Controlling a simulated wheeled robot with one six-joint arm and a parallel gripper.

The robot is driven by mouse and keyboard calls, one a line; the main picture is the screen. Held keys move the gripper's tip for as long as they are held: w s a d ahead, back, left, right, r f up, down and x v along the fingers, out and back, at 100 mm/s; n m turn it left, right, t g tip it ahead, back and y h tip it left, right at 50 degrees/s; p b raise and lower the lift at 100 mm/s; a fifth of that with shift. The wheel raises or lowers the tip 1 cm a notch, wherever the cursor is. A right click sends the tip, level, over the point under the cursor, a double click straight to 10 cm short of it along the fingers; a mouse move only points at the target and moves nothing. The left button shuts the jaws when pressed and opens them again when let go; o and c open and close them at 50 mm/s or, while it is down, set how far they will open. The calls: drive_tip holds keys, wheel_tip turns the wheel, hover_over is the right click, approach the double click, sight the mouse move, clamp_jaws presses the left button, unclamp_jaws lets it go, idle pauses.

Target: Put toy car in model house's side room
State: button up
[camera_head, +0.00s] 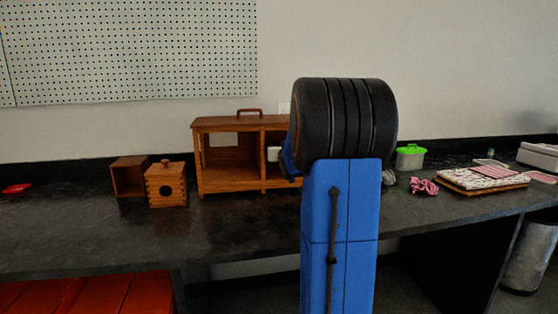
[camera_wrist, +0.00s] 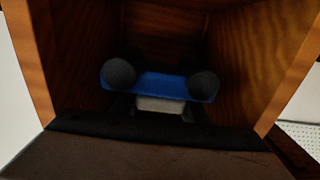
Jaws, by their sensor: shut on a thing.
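The wooden model house (camera_head: 228,123) stands on the dark bench, open at the front, with a handle on top and a divider between its left and right rooms. My arm hides most of its right room. In the wrist view, a blue toy car (camera_wrist: 158,86) with dark round wheels is inside or at the mouth of a wooden compartment (camera_wrist: 238,60). My gripper (camera_wrist: 159,108) is shut on the car; its dark fingers are hard to make out. I cannot tell whether the car touches the compartment floor. The car is hidden in the head view.
A small open wooden box (camera_head: 129,177) and a wooden birdhouse-like box (camera_head: 166,186) stand left of the house. The bench front left is clear.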

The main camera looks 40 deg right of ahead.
drive_tip(key=shift+f, duration=2.75)
drive_tip(key=shift+w+f, duration=0.1)
drive_tip(key=shift+f, duration=0.1)
drive_tip(key=shift+f, duration=0.15)
drive_tip(key=o, duration=1.1)
drive_tip(key=shift+r, duration=0.2)
drive_tip(key=v, duration=1.2)
drive_tip(key=shift+d+f, duration=0.1)
drive_tip(key=shift+d, duration=0.05)
